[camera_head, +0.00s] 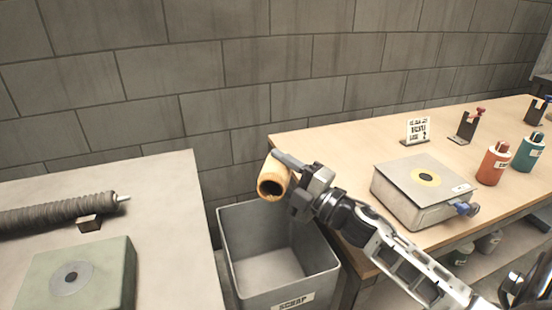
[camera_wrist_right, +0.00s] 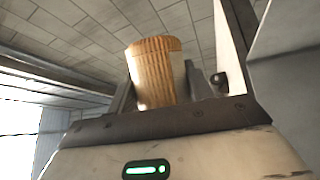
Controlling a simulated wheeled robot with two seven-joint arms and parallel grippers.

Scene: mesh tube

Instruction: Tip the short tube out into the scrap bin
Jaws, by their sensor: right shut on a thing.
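The short tube (camera_head: 272,184) is tan-orange and ribbed, with its dark open end facing the camera and tilted downward in the head view. My right gripper (camera_head: 290,172) is shut on it and holds it above the back part of the scrap bin (camera_head: 290,300). The tube also shows between the fingers in the right wrist view (camera_wrist_right: 155,75). The bin is a grey, open-topped box with a SCRAP label, and its visible floor looks bare. What is inside the tube cannot be made out. My left gripper is not in view.
The bin stands between a pale bench (camera_head: 180,230) on the left and a wooden table (camera_head: 320,140) on the right. The left bench bears a dark ribbed roll (camera_head: 55,212) and a green block (camera_head: 110,270). A metal box (camera_head: 410,205) and bottles (camera_head: 493,163) stand on the table.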

